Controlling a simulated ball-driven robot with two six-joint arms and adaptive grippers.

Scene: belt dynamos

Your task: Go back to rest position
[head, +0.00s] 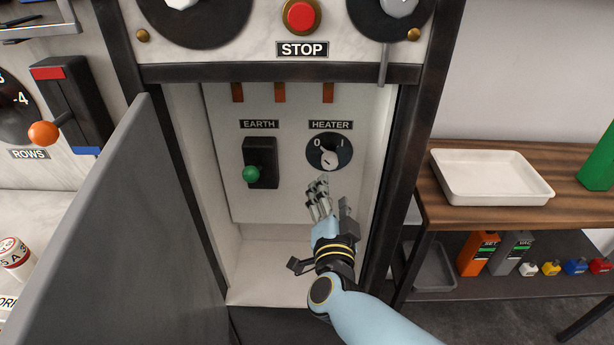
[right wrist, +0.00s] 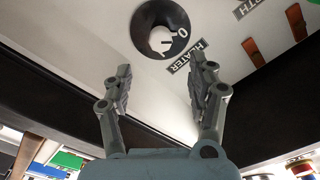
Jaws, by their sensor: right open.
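My right gripper (head: 331,205) is open and empty inside the recessed cabinet, just below the heater knob (head: 329,153). In the right wrist view my right gripper (right wrist: 160,88) shows its two fingers spread, with the heater knob (right wrist: 160,38) beyond their tips and apart from them. The knob is a white pointer on a black dial marked 0 and I; the pointer leans up and left, toward 0. The green-tipped earth lever (head: 251,174) sits left of the knob. My left gripper is not in view.
The grey cabinet door (head: 110,215) stands open at the left. Dark frame posts (head: 399,170) edge the recess closely at the right. A wooden shelf (head: 490,208) with a white tray (head: 490,196) stands further right. A red STOP button (head: 301,16) is above.

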